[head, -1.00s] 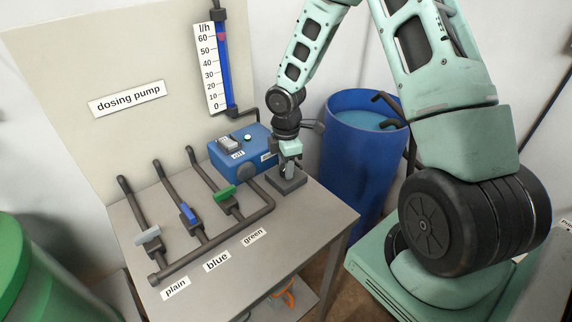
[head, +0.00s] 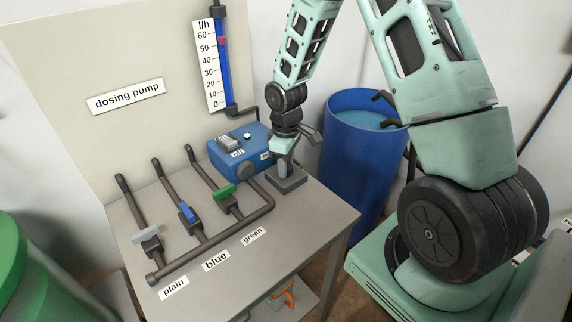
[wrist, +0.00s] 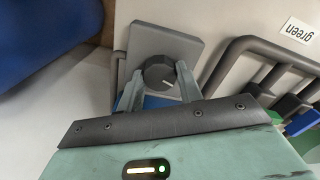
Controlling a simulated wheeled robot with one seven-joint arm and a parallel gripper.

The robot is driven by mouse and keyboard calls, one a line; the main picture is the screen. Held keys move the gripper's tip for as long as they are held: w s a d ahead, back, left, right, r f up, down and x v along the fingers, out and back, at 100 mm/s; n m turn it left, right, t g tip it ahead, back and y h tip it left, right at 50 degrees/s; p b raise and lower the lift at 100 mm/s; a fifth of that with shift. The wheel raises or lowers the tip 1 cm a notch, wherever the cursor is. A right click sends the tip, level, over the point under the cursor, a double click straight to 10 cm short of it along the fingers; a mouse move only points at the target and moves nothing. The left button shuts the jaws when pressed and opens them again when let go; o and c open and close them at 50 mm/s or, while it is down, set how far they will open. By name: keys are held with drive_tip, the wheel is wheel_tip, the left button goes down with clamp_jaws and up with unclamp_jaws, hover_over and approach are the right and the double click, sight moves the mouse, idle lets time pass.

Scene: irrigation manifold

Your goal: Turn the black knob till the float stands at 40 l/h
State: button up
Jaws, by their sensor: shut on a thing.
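The black knob (wrist: 157,73) sits on a grey block (wrist: 165,42) in the wrist view. Its white pointer line points to the lower right of that picture. My gripper (wrist: 159,82) is shut on the knob, one finger on each side. In the head view my gripper (head: 283,170) comes down over the grey block (head: 288,184) at the table's right end and hides the knob. The flow tube (head: 223,75) stands on the back panel, and its pink float (head: 222,41) stands between the 50 and 60 marks on the scale (head: 209,72).
The blue dosing pump (head: 236,160) stands just left of my gripper. Pipes with grey, blue and green valve handles (head: 225,191) cover the table's left part. A blue barrel (head: 352,165) stands right of the table.

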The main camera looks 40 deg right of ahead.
drive_tip(key=m, duration=0.4)
drive_tip(key=shift+b, duration=0.3)
drive_tip(key=shift+m, duration=1.9)
drive_tip(key=o, duration=1)
wheel_tip(320, 180, up, 17)
drive_tip(key=b, duration=0.2)
drive_tip(key=shift+r, duration=0.2)
